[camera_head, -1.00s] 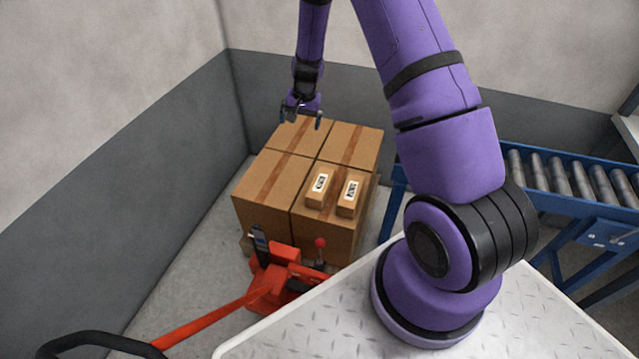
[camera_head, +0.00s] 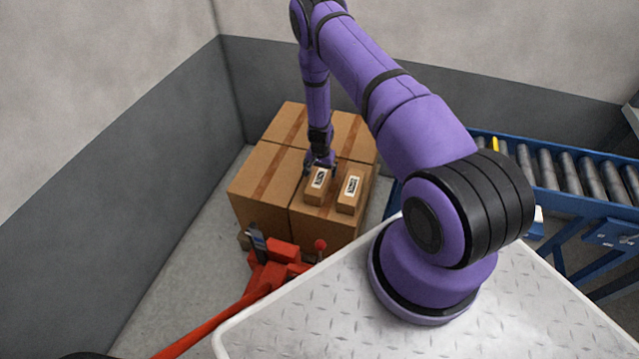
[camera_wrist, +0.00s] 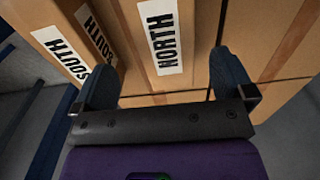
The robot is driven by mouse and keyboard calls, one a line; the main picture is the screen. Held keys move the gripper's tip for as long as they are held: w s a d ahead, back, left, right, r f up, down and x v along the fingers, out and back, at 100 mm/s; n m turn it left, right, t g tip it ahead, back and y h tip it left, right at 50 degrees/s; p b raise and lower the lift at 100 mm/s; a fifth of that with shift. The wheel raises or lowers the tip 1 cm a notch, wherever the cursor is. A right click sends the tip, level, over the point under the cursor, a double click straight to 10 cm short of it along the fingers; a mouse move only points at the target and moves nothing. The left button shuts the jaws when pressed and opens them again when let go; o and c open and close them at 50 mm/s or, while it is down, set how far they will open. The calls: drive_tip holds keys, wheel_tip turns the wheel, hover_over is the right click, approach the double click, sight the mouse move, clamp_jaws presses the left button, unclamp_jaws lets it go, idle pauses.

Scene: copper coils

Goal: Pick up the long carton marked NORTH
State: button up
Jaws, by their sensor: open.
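The long brown carton marked NORTH (camera_head: 315,198) lies on top of the stacked boxes, the left one of two small cartons in the head view. In the wrist view the NORTH carton (camera_wrist: 202,30) has its white label facing the camera. My gripper (camera_head: 320,164) is at the far end of this carton, pointing down. In the wrist view my gripper (camera_wrist: 165,65) is open, with one finger on each side of the NORTH carton. I cannot tell whether the fingers touch it. The carton marked SOUTH (camera_head: 348,206) lies beside it, close to one finger.
Large taped boxes (camera_head: 262,172) form the stack beneath. A red pallet jack (camera_head: 282,252) stands in front. A blue roller conveyor (camera_head: 560,178) is at the right. Grey walls close in the left and back. The narrow gap between the two cartons leaves little room.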

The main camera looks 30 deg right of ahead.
sight(320, 178)
drive_tip(key=shift+w+f, duration=0.2)
drive_tip(key=shift+f, duration=1.8)
drive_tip(key=shift+w+f, duration=0.15)
drive_tip(key=shift+f, duration=1.85)
drive_tip(key=c, duration=1.1)
drive_tip(key=shift+r, duration=0.1)
